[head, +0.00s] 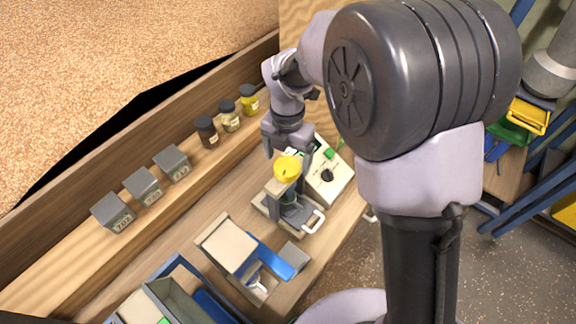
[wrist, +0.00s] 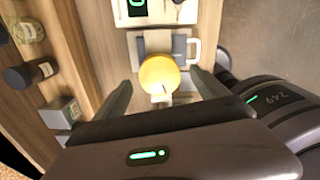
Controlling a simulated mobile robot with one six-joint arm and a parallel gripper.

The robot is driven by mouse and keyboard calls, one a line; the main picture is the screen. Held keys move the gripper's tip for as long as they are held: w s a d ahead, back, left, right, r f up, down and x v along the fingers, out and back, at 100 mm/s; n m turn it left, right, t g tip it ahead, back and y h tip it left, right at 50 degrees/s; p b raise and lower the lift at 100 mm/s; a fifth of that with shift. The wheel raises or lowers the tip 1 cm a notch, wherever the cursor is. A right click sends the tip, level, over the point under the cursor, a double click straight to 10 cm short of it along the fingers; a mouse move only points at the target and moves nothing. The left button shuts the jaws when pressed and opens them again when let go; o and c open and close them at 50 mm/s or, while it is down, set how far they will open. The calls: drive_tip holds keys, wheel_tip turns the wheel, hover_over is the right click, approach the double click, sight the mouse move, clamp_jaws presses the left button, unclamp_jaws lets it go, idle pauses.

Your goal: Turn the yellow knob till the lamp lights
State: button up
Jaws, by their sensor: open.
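The yellow knob (head: 287,168) is a round cap on top of a small grey device with a pale base. In the wrist view the knob (wrist: 158,73) lies between the two fingers, with a pale tab at its near edge. My gripper (head: 287,156) is open above the knob, one finger on each side. In the wrist view my gripper (wrist: 160,82) shows gaps between both fingers and the knob. No lamp can be made out for certain.
A cream control box (head: 336,181) with a black dial and a green patch stands behind the device. A white-topped machine with a blue part (head: 229,247) is at its front left. Several jars (head: 229,115) and grey blocks (head: 144,185) line the ledge at left.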

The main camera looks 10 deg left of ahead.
sight(288, 165)
drive_tip(key=f, duration=0.3)
drive_tip(key=shift+w, duration=0.2)
drive_tip(key=shift+s+r, duration=0.1)
drive_tip(key=c, duration=1.4)
drive_tip(key=shift+o, duration=0.2)
